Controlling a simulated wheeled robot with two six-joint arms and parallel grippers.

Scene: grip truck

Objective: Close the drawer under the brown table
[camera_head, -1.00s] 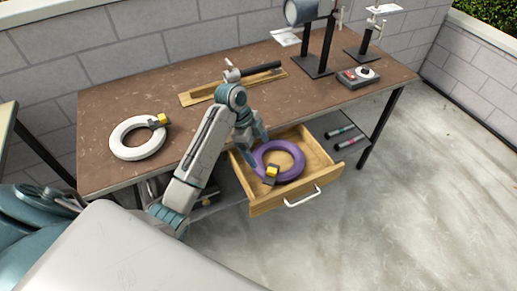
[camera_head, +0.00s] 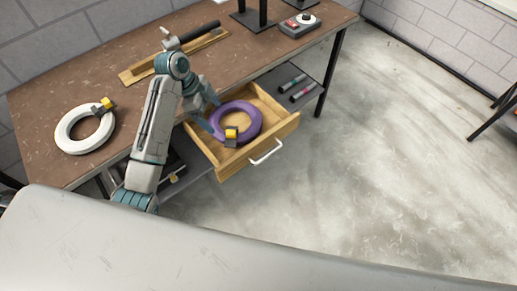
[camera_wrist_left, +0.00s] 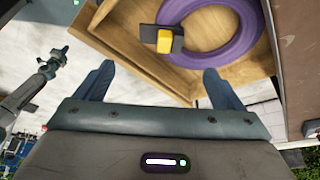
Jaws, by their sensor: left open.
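The brown table (camera_head: 60,155) has a wooden drawer (camera_head: 235,168) pulled out under its front edge. The drawer has a white bar handle (camera_head: 265,152) on its front. A purple ring (camera_head: 252,118) with a yellow and black block (camera_head: 231,136) lies inside. My left gripper (camera_head: 207,107) is open and empty, above the drawer's left rear part beside the ring. In the left wrist view its two fingers (camera_wrist_left: 158,73) are spread below the drawer wall in the picture. A jointed arm, perhaps my right one, shows at that view's left edge; its gripper (camera_wrist_left: 57,62) is too small to judge.
On the tabletop are a white ring (camera_head: 68,133), a wooden tray (camera_head: 135,74) with a dark tool, and a red-buttoned box (camera_head: 299,26). A lower shelf (camera_head: 290,78) holds two small cylinders. The concrete floor in front of the drawer is clear.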

